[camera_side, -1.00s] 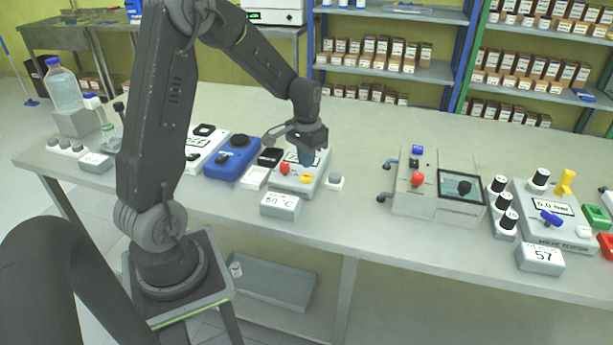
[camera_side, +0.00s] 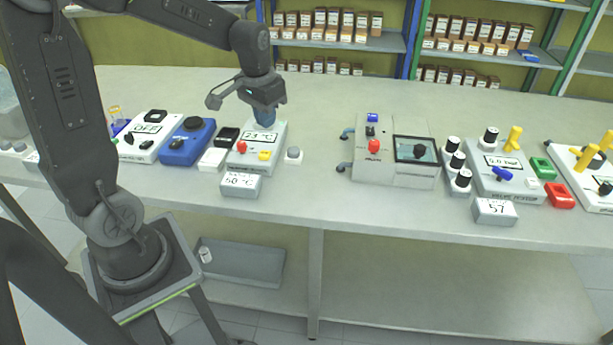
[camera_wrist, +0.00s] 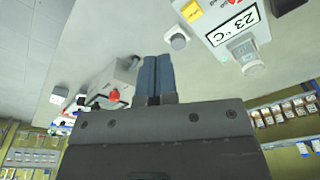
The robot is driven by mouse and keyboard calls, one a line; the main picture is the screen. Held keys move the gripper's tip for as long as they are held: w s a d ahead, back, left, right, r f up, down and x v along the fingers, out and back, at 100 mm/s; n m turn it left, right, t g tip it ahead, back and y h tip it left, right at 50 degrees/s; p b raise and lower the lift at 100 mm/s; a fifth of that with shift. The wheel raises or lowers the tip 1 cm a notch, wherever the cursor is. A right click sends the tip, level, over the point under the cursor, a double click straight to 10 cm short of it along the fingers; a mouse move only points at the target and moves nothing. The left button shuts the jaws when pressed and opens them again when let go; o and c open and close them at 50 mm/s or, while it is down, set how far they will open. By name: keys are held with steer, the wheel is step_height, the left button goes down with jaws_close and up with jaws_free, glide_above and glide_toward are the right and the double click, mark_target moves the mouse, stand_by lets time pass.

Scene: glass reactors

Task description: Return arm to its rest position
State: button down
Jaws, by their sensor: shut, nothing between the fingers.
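My gripper (camera_side: 264,116) hangs over the back of the white temperature unit (camera_side: 243,158), whose display reads 23 °C. I cannot tell from the side view whether the fingertips touch it. In the wrist view the two blue fingers of my gripper (camera_wrist: 155,78) are together with nothing between them. My arm is bent and reaches out over the bench.
The bench (camera_side: 318,195) carries a blue device (camera_side: 187,141), a 50 °C block (camera_side: 240,185), a grey box with a red knob (camera_side: 374,146) and a pressure unit (camera_side: 500,172). Shelves (camera_side: 340,42) stand behind.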

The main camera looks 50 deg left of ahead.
steer(key=s+d+r+m+t, duration=0.2)
steer(key=s+d+r+t, duration=0.2)
steer(key=s+d, duration=0.9)
step_height(320, 180, up, 3)
steer(key=shift+s+d+r+h, duration=0.1)
steer(key=shift+s+d+h, duration=0.2)
steer(key=shift+s+d, duration=0.1)
